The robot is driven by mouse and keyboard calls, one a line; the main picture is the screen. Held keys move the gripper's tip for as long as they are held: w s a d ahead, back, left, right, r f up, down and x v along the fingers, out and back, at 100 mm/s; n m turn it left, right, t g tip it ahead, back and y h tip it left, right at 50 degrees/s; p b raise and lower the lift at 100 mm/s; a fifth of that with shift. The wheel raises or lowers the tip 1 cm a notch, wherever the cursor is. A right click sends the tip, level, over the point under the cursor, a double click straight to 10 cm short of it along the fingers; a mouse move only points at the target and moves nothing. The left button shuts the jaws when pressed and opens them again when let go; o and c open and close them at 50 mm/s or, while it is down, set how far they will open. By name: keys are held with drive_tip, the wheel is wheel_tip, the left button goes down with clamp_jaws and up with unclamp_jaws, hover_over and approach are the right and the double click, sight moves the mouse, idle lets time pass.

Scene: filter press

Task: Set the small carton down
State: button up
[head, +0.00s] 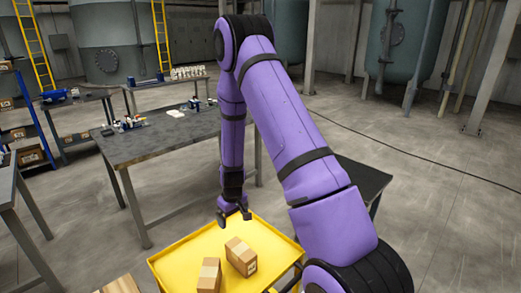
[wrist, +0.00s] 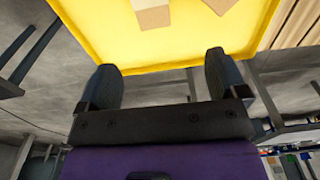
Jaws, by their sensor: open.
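Two brown cartons sit in the yellow tray (head: 180,262) in the head view. One carton (head: 241,257) stands just below my gripper in the picture, and the other carton (head: 209,274) is to its left, close beside it. I cannot tell which is the small carton. My gripper (head: 234,218) is open and empty over the tray's far edge, apart from both cartons. In the wrist view the open fingers (wrist: 162,62) have nothing between them. The tray (wrist: 110,40) lies beyond them, with parts of both cartons (wrist: 152,16) (wrist: 220,5) cut off at the top edge.
A dark table (head: 165,140) with small items stands behind the tray to the left. A black surface (head: 362,180) is partly hidden behind my arm. A brown box or board (head: 122,285) shows at the bottom left. Open floor (head: 440,190) lies to the right.

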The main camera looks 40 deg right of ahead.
drive_tip(key=s+a+r+t, duration=0.1)
drive_tip(key=s+a+r, duration=0.1)
drive_tip(key=r, duration=0.8)
drive_tip(key=s+a+r+t, duration=0.1)
drive_tip(key=s+a+r, duration=0.15)
drive_tip(key=r, duration=0.65)
drive_tip(key=s+a+r, duration=0.2)
drive_tip(key=a+r, duration=0.1)
drive_tip(key=r, duration=0.7)
drive_tip(key=s+a+r+t, duration=0.1)
drive_tip(key=s+a+r, duration=0.1)
drive_tip(key=s+r, duration=0.5)
drive_tip(key=s+a+r+t, duration=0.1)
drive_tip(key=s+r, duration=0.5)
drive_tip(key=s, duration=0.8)
drive_tip(key=shift+s+a+r+t, duration=0.3)
drive_tip(key=shift+s+a+r, duration=0.1)
drive_tip(key=shift+a, duration=0.1)
